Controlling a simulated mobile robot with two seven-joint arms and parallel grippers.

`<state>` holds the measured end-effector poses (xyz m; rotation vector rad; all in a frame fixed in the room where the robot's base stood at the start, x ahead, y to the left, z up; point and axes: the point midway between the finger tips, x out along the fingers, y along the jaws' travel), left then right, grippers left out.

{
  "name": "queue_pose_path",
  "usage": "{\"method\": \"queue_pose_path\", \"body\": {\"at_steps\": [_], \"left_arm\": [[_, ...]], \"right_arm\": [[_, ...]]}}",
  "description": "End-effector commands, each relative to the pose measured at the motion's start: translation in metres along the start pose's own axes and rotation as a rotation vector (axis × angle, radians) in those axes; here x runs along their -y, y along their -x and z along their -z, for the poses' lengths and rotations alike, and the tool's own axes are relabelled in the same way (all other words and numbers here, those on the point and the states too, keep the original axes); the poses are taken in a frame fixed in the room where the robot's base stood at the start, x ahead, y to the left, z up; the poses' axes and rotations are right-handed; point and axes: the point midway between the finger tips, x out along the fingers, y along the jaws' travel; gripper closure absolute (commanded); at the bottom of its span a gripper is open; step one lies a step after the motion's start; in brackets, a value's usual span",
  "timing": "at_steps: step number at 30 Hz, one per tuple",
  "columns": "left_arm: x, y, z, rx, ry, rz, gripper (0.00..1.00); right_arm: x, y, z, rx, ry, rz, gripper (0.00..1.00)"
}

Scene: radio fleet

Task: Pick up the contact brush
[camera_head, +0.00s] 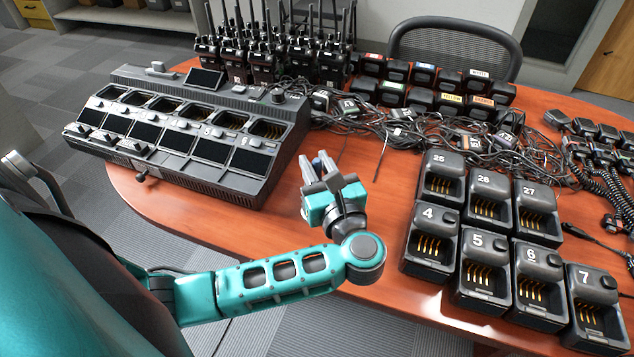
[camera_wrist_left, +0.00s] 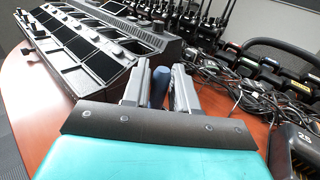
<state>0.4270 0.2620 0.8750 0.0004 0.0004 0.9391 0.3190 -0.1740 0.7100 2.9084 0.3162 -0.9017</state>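My left gripper (camera_head: 318,166) is above the red-brown table, to the right of the large charger console. Its two grey fingers are parted, and they also show in the left wrist view (camera_wrist_left: 159,80). A blue, rounded, handle-like piece (camera_wrist_left: 157,88) stands between the fingers; it may be the contact brush. Only a small blue part of it (camera_head: 317,161) shows in the head view. I cannot tell whether the fingers press on it or whether it is off the table. No bristles show. My right gripper is not in view.
The charger console (camera_head: 190,130) stands left. Several numbered charger cups (camera_head: 485,235) stand right. Tangled black cables (camera_head: 420,130) and upright radios (camera_head: 262,60) fill the back. Bare table (camera_head: 250,235) lies around the left gripper. A chair (camera_head: 455,40) stands behind.

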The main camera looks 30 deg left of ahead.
Motion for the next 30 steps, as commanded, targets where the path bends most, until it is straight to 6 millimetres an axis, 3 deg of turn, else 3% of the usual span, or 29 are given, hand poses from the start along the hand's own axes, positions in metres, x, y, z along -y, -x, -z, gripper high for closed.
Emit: {"method": "queue_pose_path", "body": {"at_steps": [8, 22, 30], "left_arm": [[0.0, 0.0, 0.0, 0.0, 0.0, 0.0, 1.0], [0.0, 0.0, -0.008, -0.001, 0.002, 0.0, 1.0], [0.001, 0.001, -0.049, -0.002, 0.007, 0.0, 1.0]], "right_arm": [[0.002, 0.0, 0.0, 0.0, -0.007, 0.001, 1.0], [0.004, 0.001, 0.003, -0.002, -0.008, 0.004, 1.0], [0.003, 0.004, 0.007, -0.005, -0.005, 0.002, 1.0]]}}
